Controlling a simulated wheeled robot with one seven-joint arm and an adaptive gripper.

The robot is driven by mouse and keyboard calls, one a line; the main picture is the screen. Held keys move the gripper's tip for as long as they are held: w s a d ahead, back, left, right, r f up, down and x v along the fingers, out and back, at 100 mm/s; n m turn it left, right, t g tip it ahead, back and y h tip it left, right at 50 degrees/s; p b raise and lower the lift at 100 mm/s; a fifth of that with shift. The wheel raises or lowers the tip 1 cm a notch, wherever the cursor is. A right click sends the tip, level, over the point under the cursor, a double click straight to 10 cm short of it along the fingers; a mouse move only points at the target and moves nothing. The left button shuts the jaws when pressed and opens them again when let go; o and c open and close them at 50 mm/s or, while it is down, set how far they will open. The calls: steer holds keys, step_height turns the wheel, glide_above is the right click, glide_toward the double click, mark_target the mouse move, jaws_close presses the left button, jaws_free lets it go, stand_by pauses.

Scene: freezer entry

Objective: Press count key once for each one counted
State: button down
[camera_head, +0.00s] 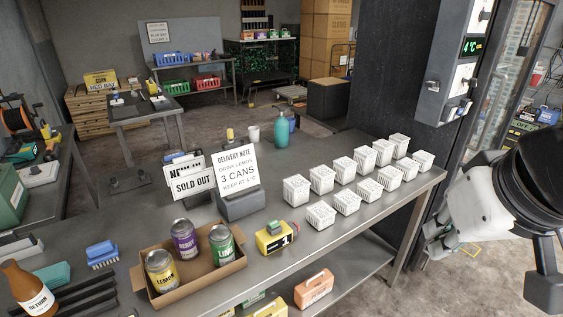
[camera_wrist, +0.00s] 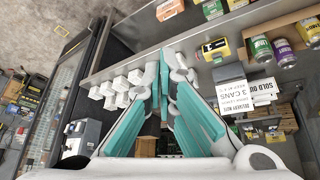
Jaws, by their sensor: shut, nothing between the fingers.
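Three cans stand upright in an open cardboard box (camera_head: 196,289) in the head view: a yellow LEMON can (camera_head: 161,270), a purple BERRY can (camera_head: 185,239) and a green LIME can (camera_head: 222,245). Several white ribbed tubs (camera_head: 320,214) stand in two rows on the table's right part. A yellow and black device (camera_head: 272,240) lies between box and tubs; it also shows in the wrist view (camera_wrist: 214,49). I cannot make out which key is the count key. My gripper (camera_wrist: 165,75), with teal fingers, is shut and empty, above the table in the wrist view.
A delivery note (camera_head: 236,168) reading "3 cans" and a "sold out" sign (camera_head: 192,181) stand behind the box. A teal bottle (camera_head: 281,130) is at the back edge. A dark pillar with a 4 °C panel (camera_head: 471,46) rises at right.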

steer(key=w+d+r+n+t+h, duration=0.15)
steer(key=w+n, duration=0.25)
steer(key=w, duration=1)
steer(key=n+y+p, duration=0.2)
steer(key=n+y, duration=0.7)
steer(key=n, duration=0.5)
glide_above(272, 224)
step_height(272, 224, down, 20)
steer(key=r, duration=0.1)
steer(key=shift+s+f+g+h, duration=0.1)
steer(key=shift+f+g+h, duration=0.15)
steer(key=shift+g, duration=0.2)
steer(key=f+b, duration=0.3)
steer(key=b, duration=0.1)
steer(key=f+b, duration=0.4)
steer(key=shift+w+f, duration=0.2)
steer(key=shift+f, duration=0.05)
steer(key=shift+s+f+b, duration=0.15)
steer(key=shift+f+b, duration=0.45)
steer(key=shift+b, duration=0.25)
